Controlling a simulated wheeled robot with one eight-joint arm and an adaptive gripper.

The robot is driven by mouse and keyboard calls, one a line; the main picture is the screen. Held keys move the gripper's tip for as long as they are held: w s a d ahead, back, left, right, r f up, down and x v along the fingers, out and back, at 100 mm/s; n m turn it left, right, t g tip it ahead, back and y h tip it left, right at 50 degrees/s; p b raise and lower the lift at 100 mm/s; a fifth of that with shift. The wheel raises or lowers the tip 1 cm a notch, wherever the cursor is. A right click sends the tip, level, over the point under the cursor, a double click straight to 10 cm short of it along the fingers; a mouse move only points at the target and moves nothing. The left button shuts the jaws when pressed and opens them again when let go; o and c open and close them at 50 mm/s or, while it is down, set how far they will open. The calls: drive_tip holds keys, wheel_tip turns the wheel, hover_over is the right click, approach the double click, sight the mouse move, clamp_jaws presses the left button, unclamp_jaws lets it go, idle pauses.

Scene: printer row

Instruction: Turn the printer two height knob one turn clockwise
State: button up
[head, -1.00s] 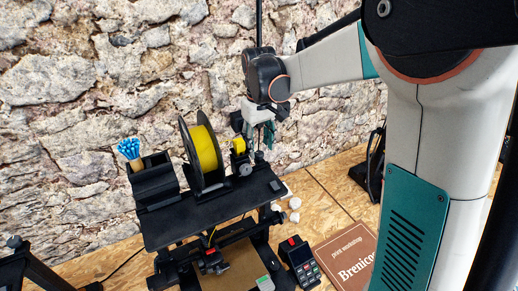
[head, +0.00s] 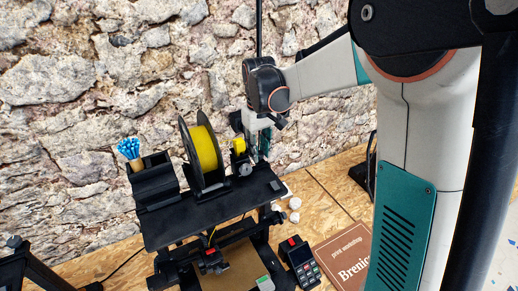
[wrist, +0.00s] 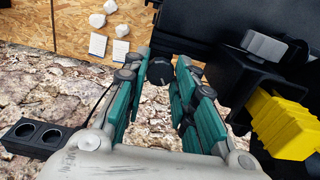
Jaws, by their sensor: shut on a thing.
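The dark height knob (wrist: 159,71) sits between the teal fingers of my gripper (wrist: 160,72) in the wrist view. My gripper is shut on it, with the fingers on its two sides. In the head view my gripper (head: 264,154) reaches down at the right end of the black printer's top shelf (head: 215,212), behind the small yellow spool. The knob is hidden by the fingers there. I cannot read how far the knob is turned.
A large yellow filament spool (head: 204,150) stands on the shelf. A small yellow roll (head: 239,146) and a grey dial (head: 245,169) are close beside my gripper. A black bin with blue-tipped sticks (head: 130,150) is at left. A stone wall (head: 90,90) rises behind.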

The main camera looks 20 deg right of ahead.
drive_tip(key=m+b, duration=0.1)
drive_tip(key=m, duration=0.2)
drive_tip(key=shift+m, duration=0.4)
drive_tip(key=shift+m+b, duration=0.75)
drive_tip(key=shift+m, duration=1.05)
drive_tip(key=o, duration=1.1)
drive_tip(key=shift+r, duration=0.1)
wheel_tip(320, 180, up, 12)
drive_tip(key=shift+f, duration=0.1)
